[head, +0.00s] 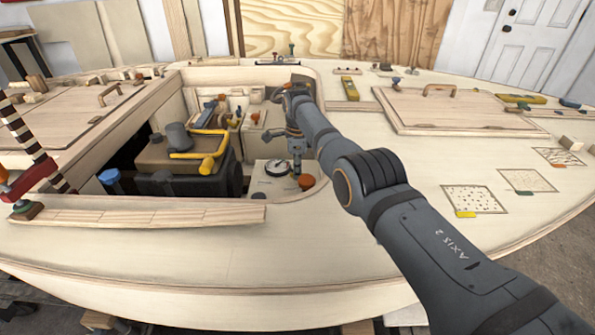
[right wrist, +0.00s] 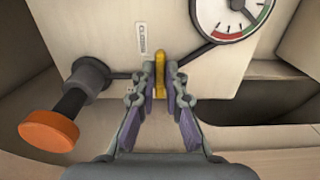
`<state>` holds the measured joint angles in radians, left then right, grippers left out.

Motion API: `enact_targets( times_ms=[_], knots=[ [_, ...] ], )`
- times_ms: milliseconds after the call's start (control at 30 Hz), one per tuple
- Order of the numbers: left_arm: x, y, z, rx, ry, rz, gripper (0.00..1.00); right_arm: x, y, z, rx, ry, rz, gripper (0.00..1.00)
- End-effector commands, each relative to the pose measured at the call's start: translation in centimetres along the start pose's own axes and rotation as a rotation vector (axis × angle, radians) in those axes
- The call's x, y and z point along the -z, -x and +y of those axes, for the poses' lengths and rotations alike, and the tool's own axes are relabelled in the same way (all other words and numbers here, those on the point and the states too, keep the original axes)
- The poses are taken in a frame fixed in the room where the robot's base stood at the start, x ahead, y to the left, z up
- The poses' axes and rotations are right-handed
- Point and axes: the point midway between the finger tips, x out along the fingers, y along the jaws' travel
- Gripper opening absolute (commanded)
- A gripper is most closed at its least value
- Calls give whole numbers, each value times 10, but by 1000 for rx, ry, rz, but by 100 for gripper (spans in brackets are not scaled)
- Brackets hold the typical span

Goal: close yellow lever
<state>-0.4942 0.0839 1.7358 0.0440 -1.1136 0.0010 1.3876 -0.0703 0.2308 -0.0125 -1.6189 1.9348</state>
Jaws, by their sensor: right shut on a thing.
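The yellow lever (right wrist: 159,68) shows in the right wrist view as a narrow yellow bar on a pale panel (right wrist: 110,25), just right of a small label that seems to read "CLOSED". My right gripper (right wrist: 160,84) is shut on it, with a finger on each side. In the head view my right gripper (head: 297,168) reaches down at the cockpit's right side, and I cannot make out the lever there. My left gripper is not in view.
An orange knob (right wrist: 48,130) on a dark stem sticks out left of the gripper. A round gauge (right wrist: 232,16) is above right, and a dark opening lies at right. In the head view, an engine with a yellow pipe (head: 208,155) stands left of my right gripper.

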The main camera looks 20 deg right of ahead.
Motion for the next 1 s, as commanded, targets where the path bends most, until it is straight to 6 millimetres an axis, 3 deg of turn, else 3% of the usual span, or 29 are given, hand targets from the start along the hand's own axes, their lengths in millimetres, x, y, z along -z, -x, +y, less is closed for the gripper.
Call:
enact_targets(
  times_ms=[133,167,333,667,1000],
  knots=[
    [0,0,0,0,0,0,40,0,1,-1,2,-1,0,0],
    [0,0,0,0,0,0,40,0,1,-1,2,-1,0,12],
    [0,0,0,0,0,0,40,0,0,0,1,0,0,34],
    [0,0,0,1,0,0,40,0,5,-1,2,0,0,34],
    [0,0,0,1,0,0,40,0,64,-1,3,0,0,34]
  ],
)
